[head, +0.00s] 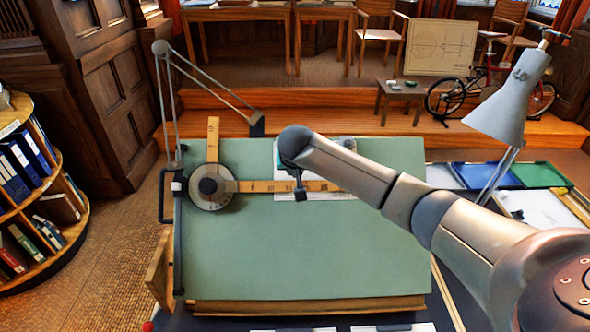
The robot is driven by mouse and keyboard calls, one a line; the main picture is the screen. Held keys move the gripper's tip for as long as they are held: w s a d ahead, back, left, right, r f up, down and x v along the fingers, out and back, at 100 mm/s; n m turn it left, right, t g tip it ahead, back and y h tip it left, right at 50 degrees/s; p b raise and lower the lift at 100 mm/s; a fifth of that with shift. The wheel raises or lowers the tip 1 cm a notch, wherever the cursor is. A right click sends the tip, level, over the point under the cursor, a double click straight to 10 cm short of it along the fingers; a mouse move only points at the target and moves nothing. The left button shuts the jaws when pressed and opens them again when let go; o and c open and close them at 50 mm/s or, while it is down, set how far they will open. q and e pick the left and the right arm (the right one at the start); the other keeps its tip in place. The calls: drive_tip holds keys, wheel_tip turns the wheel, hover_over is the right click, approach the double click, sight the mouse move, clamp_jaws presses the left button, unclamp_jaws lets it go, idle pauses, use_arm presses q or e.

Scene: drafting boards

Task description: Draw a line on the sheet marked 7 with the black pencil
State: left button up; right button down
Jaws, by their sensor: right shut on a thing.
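A white sheet (319,193) lies on the green drafting board (280,250), partly hidden by my right arm and the wooden ruler; I cannot read its number. My right gripper (299,193) points down over the left part of the sheet, close to the ruler. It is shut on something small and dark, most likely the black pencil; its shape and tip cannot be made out. I cannot tell whether it touches the paper. My left gripper is not in view.
The drafting machine head (210,187) with its ruler (262,186) lies across the board's upper left. A grey lamp (508,105) stands at the right. Blue (487,176) and green (540,174) trays lie beyond the board's right edge. The board's lower half is clear.

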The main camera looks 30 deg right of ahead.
drive_tip(key=shift+w+d+f, duration=0.15)
drive_tip(key=shift+w+f, duration=0.15)
idle(0.8)
drive_tip(key=shift+s+d, duration=0.1)
drive_tip(key=shift+d, duration=0.05)
drive_tip(key=shift+s+d, duration=0.15)
drive_tip(key=shift+d, duration=0.2)
drive_tip(key=shift+s+d+p, duration=0.1)
drive_tip(key=shift+p, duration=0.3)
drive_tip(key=shift+s+d+p, duration=0.2)
drive_tip(key=shift+d+p, duration=0.1)
drive_tip(key=shift+p, duration=0.05)
drive_tip(key=shift+f, duration=0.1)
drive_tip(key=shift+s+d+p, duration=0.15)
drive_tip(key=shift+d+p, duration=0.2)
drive_tip(key=shift+p, duration=0.15)
drive_tip(key=shift+s+d+p, duration=0.2)
drive_tip(key=shift+d+p, duration=0.15)
drive_tip(key=shift+p, duration=0.05)
idle(0.6)
drive_tip(key=shift+s+d, duration=0.1)
drive_tip(key=shift+d, duration=0.05)
